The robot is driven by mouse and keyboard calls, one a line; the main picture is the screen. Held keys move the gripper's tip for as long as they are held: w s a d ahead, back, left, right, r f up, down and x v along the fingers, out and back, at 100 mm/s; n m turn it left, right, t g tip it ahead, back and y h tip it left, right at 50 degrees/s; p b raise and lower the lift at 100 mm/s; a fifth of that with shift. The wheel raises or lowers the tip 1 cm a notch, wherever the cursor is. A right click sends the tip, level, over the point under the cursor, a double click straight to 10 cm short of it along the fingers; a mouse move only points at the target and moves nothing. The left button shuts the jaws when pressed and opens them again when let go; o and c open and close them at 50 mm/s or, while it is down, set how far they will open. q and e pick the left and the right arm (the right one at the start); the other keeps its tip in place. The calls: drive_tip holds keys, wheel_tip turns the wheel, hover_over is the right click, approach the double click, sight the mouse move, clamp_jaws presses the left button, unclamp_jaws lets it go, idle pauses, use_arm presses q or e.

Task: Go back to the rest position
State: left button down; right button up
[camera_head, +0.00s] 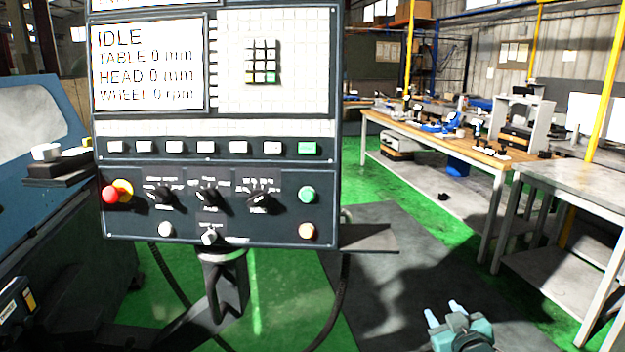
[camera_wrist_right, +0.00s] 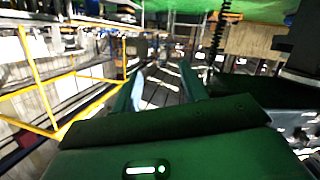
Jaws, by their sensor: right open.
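My right gripper (camera_head: 443,311) shows at the bottom of the head view, right of centre, low over the grey floor. Its two pale teal fingers point up in the picture and stand apart with nothing between them. In the right wrist view the green fingers (camera_wrist_right: 160,84) are also spread and empty. I do not see my left gripper. The machine's control panel (camera_head: 215,240) stands upright in front of me, left of my right gripper and apart from it. Its screen (camera_head: 148,65) reads IDLE, table 0 mm, head 0 mm, wheel 0 rpm.
The blue machine body (camera_head: 35,118) stands at the left. A dark shelf (camera_head: 368,238) juts from the panel's lower right. A wooden workbench (camera_head: 395,123) with several tools and a grey metal table (camera_head: 580,175) stand at the right. Open floor (camera_head: 400,225) lies between panel and benches.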

drive_tip(key=s+a+f+g+y, duration=0.1)
drive_tip(key=s+a+f, duration=0.3)
drive_tip(key=s, duration=0.6)
drive_tip(key=s+a+f+g+y, duration=0.1)
drive_tip(key=s+a+f, duration=0.4)
drive_tip(key=s, duration=0.6)
drive_tip(key=s+a+f+g+y, duration=0.1)
drive_tip(key=s+a+f, duration=0.3)
drive_tip(key=s, duration=0.6)
drive_tip(key=shift+s+a+f+m+g, duration=0.15)
drive_tip(key=shift+a+f+m+g, duration=0.15)
drive_tip(key=shift+a+g, duration=0.45)
drive_tip(key=shift+d, duration=0.2)
